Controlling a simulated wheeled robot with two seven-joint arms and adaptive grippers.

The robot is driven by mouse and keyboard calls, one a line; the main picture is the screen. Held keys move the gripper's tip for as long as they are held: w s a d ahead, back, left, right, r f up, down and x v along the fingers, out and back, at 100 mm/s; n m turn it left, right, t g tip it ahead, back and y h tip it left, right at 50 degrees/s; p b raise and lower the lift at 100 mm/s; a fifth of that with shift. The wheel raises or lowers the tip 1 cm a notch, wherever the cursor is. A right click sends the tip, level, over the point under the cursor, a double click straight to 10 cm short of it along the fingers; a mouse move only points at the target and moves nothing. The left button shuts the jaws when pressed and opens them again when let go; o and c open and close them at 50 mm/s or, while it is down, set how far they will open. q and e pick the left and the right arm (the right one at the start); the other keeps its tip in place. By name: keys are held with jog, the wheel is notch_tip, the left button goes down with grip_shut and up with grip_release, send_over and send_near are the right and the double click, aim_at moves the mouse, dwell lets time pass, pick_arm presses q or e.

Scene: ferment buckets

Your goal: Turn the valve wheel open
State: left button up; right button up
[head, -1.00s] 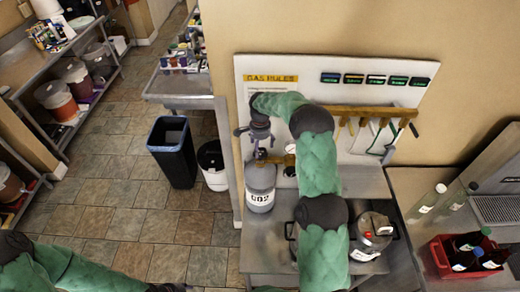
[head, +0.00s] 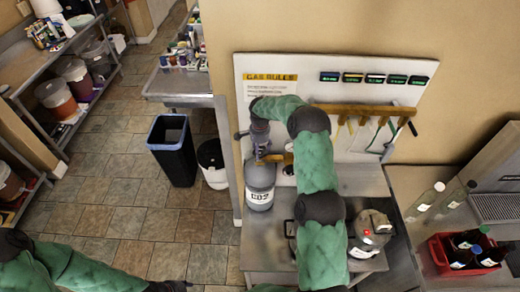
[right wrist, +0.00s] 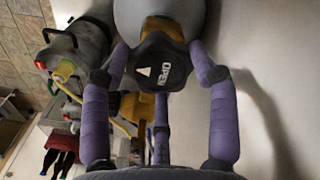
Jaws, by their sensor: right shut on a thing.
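The grey gas cylinder labelled CO2 (head: 260,183) stands upright on the steel counter at the wall. My right gripper (head: 261,148) is over its top in the head view, and arm and gripper hide most of the valve there. In the right wrist view the black valve wheel (right wrist: 161,66), marked OPEN with a white arrow, sits between the purple fingers of my right gripper (right wrist: 160,72). The fingers are shut around the wheel's rim.
A second grey vessel (head: 371,229) stands on the counter right of my right arm. A yellow-brown rack (head: 365,110) with hanging tools is on the wall board (head: 300,68). A red crate (head: 440,257) of bottles stands at the right. A bin (head: 173,150) stands on the floor left.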

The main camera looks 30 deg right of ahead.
jog(key=shift+f, duration=0.1)
jog(key=n+b, duration=0.2)
jog(key=shift+f+n+b, duration=0.1)
jog(key=shift+n+b, duration=0.2)
jog(key=n+b, duration=0.2)
jog(key=n, duration=0.2)
jog(key=shift+n, duration=0.3)
jog(key=n+b, duration=0.2)
jog(key=n, duration=0.8)
jog(key=shift+n+b, duration=0.3)
jog(key=o, duration=1.1)
jog(key=shift+o, duration=0.2)
jog(key=shift+r, duration=0.2)
